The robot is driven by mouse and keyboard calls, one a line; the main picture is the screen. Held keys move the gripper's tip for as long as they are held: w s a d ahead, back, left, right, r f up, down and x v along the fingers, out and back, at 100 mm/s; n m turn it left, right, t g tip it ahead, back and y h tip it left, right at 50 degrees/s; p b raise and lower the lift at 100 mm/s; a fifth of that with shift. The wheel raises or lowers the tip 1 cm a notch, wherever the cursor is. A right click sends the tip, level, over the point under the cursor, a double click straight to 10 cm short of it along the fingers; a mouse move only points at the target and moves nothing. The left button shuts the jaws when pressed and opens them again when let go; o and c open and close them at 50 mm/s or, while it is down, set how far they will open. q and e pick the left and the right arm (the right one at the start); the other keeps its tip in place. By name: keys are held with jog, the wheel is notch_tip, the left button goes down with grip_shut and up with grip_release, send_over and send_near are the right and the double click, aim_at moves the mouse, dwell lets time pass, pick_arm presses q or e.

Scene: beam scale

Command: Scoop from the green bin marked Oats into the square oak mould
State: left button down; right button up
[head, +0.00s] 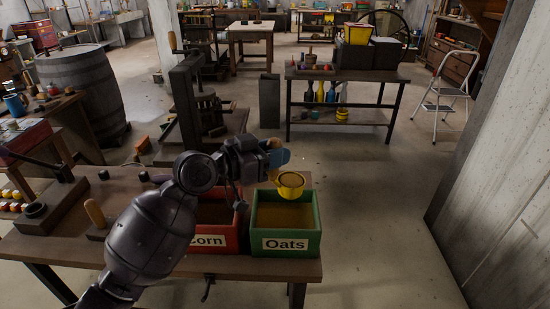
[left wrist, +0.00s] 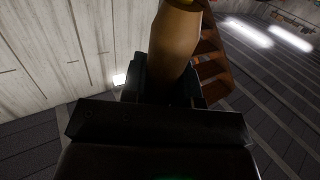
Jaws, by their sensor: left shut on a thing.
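The green bin marked Oats (head: 286,244) stands on the front table in the head view, with brown grain inside. My left gripper (head: 276,156) is above the back of the bin and shut on a scoop. The scoop's yellow bowl (head: 290,186) hangs over the bin's back part and looks filled with brown grain. Its handle is mostly hidden by the gripper in the head view. In the left wrist view a tan wooden handle (left wrist: 174,40) stands between the dark fingers. I cannot pick out the square oak mould with certainty. My right gripper is not in view.
A red bin marked Corn (head: 212,242) stands directly left of the green bin, partly hidden by my left arm. Open floor lies right of the table.

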aim_at(274, 139)
pick_arm(q)
jog(key=shift+r+t+h, duration=0.3)
jog(key=shift+r+h, duration=0.1)
jog(key=shift+r, duration=1.35)
